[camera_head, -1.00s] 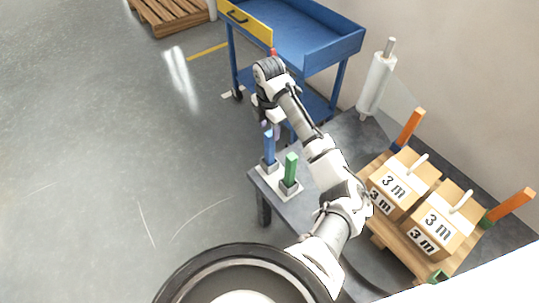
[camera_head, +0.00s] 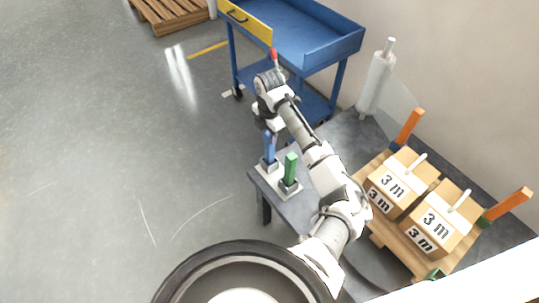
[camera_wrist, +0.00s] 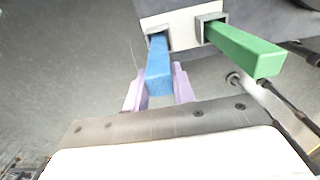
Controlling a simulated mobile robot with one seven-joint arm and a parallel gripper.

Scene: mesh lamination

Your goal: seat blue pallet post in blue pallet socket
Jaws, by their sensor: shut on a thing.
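The blue post (camera_head: 269,150) stands upright in a dark holder on a pale base plate (camera_head: 284,194) at the table's left corner. My gripper (camera_head: 268,129) is over the post's upper end. In the wrist view, its two pale purple fingers (camera_wrist: 158,92) are shut on the sides of the blue post (camera_wrist: 158,66). The post's far end is still inside its holder (camera_wrist: 157,34). The green post (camera_head: 290,168) stands beside it in a second holder, apart from my fingers. The blue pallet socket is not visible; my arm covers part of the pallet.
A wooden pallet (camera_head: 411,259) with boxes (camera_head: 403,183) stands on the table to the right. Orange posts (camera_head: 410,127) rise at two of its corners. A wrap roll (camera_head: 376,82) stands behind, and a blue cart (camera_head: 300,38) stands beyond the table.

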